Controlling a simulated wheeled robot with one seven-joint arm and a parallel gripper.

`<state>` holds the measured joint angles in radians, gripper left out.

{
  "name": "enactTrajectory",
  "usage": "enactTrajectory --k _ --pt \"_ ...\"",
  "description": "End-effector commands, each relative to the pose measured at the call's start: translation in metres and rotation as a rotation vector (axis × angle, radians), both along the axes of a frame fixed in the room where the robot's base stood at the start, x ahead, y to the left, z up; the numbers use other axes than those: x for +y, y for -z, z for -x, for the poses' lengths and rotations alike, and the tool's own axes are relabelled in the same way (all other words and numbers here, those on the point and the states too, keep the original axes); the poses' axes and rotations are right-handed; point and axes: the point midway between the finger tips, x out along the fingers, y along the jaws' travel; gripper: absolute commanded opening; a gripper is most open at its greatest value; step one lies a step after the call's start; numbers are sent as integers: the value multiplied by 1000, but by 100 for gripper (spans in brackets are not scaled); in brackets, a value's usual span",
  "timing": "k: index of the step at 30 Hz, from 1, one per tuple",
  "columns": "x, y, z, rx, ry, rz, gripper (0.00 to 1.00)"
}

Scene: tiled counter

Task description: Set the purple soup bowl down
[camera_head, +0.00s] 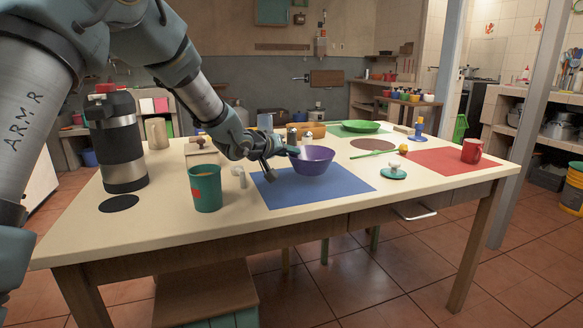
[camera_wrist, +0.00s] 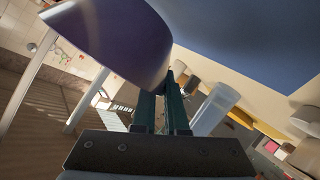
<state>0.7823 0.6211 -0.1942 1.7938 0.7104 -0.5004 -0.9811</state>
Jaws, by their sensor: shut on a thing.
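The purple soup bowl (camera_head: 312,161) is upright over the blue placemat (camera_head: 330,188) in the head view. My gripper (camera_head: 290,151) is shut on the bowl's left rim. In the wrist view the purple bowl (camera_wrist: 115,35) fills the upper left, and the fingers of my gripper (camera_wrist: 166,82) meet at its edge. The blue placemat (camera_wrist: 245,35) shows at the upper right of that view. The bowl looks a little above or on the mat; I cannot tell whether its base touches.
A green cup (camera_head: 205,188) and a black flask (camera_head: 117,145) stand left of the mat. A teal-based item (camera_head: 393,172) stands just right of it. A red mug (camera_head: 471,151) sits on the red mat (camera_head: 435,161). The table's front edge is close to the blue mat.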

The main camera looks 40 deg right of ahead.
Motion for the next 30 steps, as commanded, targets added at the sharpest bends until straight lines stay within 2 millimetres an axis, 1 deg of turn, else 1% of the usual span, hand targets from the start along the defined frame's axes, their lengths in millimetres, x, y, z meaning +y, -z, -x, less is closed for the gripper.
enactTrajectory --k 3,6,14,18,19,25,26,27,30 --pt "-1 18 1 2 1 -2 0" --pt "0 31 1 2 1 -1 0" --pt "0 32 1 0 1 1 0" --pt "0 36 0 0 1 1 0" --pt "0 35 0 0 1 -1 14" --pt "0 35 0 0 1 -1 36" --pt "0 35 0 0 1 -1 40" --pt "0 35 0 0 1 -1 40" --pt "0 35 0 0 1 -1 40"
